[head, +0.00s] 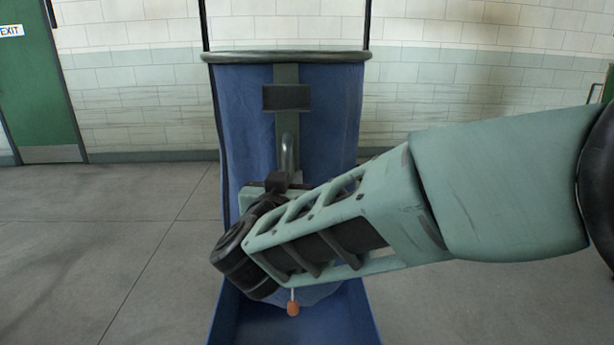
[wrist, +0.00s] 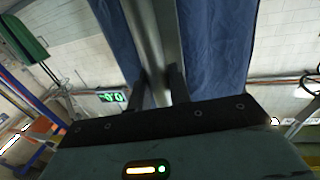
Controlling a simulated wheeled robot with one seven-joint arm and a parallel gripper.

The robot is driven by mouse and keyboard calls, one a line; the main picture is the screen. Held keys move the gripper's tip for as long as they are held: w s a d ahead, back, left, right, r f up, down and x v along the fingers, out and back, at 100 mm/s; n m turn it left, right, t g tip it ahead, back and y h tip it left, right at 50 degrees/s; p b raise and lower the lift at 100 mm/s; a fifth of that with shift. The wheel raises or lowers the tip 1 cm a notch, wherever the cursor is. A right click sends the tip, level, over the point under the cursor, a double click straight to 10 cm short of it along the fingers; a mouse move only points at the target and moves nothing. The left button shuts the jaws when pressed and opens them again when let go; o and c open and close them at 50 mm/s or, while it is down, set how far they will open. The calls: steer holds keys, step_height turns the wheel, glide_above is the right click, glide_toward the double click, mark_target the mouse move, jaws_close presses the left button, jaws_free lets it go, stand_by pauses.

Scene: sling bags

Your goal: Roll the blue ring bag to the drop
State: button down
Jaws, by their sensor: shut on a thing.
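The blue ring bag (head: 238,125) stands upright in front of me in the head view, hanging from a dark ring (head: 285,57) above a blue base (head: 312,328). A grey strip with a dark plate and a curved bar-like handle (head: 289,150) runs down its front. My gripper (head: 282,183) is at the lower part of this handle, partly hidden by my wrist. In the wrist view, the fingers of my gripper (wrist: 160,88) are closed on the grey handle (wrist: 152,45), with blue cloth (wrist: 212,50) on both sides. A small orange toggle (head: 293,308) hangs below my wrist.
A green door (head: 38,90) with an exit sign (head: 11,31) stands at the far left. A pale block wall (head: 470,70) closes the back. The grey floor (head: 110,250) is clear on the left side. The drop cannot be made out.

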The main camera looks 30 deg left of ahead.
steer(key=shift+s+a, duration=0.15)
steer(key=shift+a, duration=0.05)
steer(key=c, duration=1.3)
jaws_free()
steer(key=shift+c, duration=0.2)
steer(key=b+v, duration=0.1)
steer(key=v, duration=1.6)
steer(key=shift+s+b, duration=0.2)
steer(key=shift+b, duration=0.15)
steer(key=shift+d, duration=0.15)
